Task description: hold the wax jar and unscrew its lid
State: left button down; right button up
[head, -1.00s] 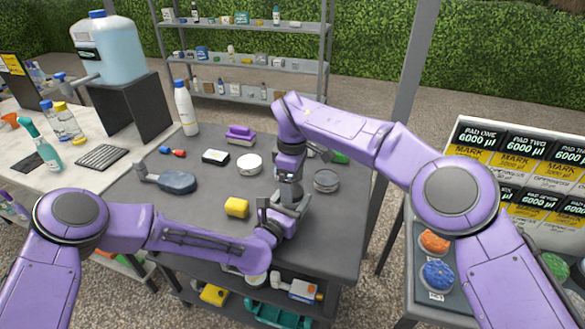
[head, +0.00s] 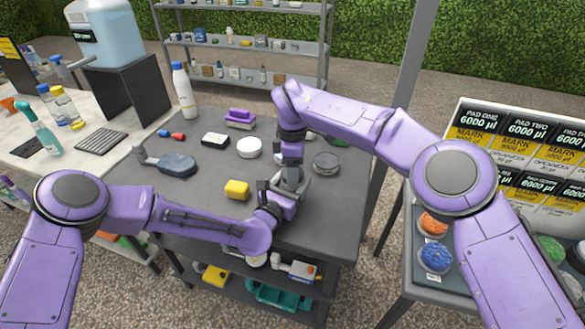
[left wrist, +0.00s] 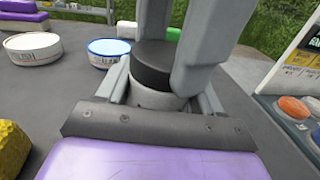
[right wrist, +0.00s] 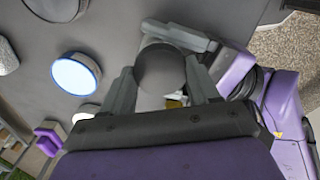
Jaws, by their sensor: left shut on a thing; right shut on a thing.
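The wax jar shows in the left wrist view as a pale body (left wrist: 155,98) with a black lid (left wrist: 153,64) on top, standing upright. My left gripper (left wrist: 162,92) is shut around the body from the side. My right gripper (right wrist: 160,82) comes down from above and is shut on the black lid (right wrist: 160,70). In the head view my left gripper (head: 275,190) and right gripper (head: 291,178) meet over the front right of the dark table, and they hide most of the jar. I cannot tell whether the lid has turned.
On the dark table (head: 190,215) are a yellow sponge (head: 237,189), a white tin (head: 249,147), a grey round tin (head: 326,162), a brush (head: 177,164) and a tall white bottle (head: 184,90). A blue-rimmed tin (left wrist: 108,50) stands near the jar. The table's front left is clear.

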pick_arm(q)
jog(key=shift+s+f, duration=0.2)
jog(key=shift+f, duration=0.25)
pick_arm(e)
jog(key=n, duration=0.9)
jog(key=shift+a+n, duration=0.1)
jog(key=shift+n, duration=0.2)
jog(key=n, duration=0.6)
jog(key=shift+s, duration=0.1)
jog(key=n, duration=0.9)
jog(key=shift+s+a, duration=0.1)
jog(key=shift+s, duration=0.05)
jog(key=n, duration=0.8)
jog(key=shift+s, duration=0.15)
